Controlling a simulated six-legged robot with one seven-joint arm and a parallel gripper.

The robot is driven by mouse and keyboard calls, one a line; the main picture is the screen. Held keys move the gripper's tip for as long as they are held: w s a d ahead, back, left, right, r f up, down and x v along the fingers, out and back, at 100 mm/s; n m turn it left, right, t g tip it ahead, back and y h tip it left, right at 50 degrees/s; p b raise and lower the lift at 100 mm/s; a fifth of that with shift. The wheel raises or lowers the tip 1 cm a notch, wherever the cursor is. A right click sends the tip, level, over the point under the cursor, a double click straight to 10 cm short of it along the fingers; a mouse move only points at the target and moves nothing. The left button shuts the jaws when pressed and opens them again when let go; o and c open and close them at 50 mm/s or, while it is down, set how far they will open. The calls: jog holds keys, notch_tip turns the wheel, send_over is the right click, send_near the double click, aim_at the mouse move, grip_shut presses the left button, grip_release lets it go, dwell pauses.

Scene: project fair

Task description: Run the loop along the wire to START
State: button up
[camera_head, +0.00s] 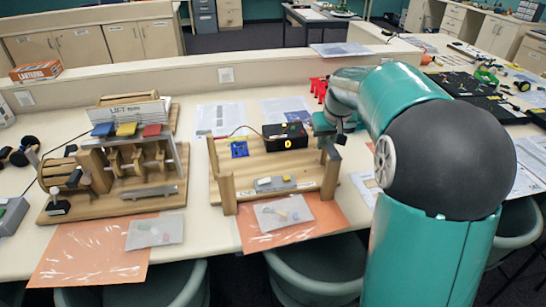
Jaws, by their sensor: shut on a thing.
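The wire game stands on a wooden base (262,166) on the pale table, in the middle of the camera_head view. It has an upright wooden post (228,192) at the front left and another post (331,174) at the right. A black box (284,136) with a yellow digit sits at its back. My gripper (325,128) is by the right end of the game, near the top of the right post, and is shut. The loop in it is too small and hidden to make out.
A wooden machine with coloured blocks (127,131) stands to the left. Orange mats (90,252) and clear bags of parts (155,232) lie at the front edge. Chairs (315,268) are below it. Red objects (318,88) stand behind my gripper.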

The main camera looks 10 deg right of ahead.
dwell(0.4)
jog(key=o, duration=1)
jog(key=shift+r, duration=0.15)
jog(key=shift+r, duration=3.85)
jog(key=s+a+r+t, duration=0.1)
jog(key=s+a, duration=0.3)
jog(key=s, duration=0.4)
jog(key=s+a+r, duration=0.1)
jog(key=s+a, duration=0.4)
jog(key=s, duration=0.4)
jog(key=s+a+f, duration=0.2)
jog(key=s+f, duration=0.1)
jog(key=s, duration=0.3)
jog(key=s+a+f+t, duration=0.1)
jog(key=s+f, duration=0.2)
jog(key=s, duration=0.4)
jog(key=shift+a+f, duration=0.15)
jog(key=shift+a, duration=0.2)
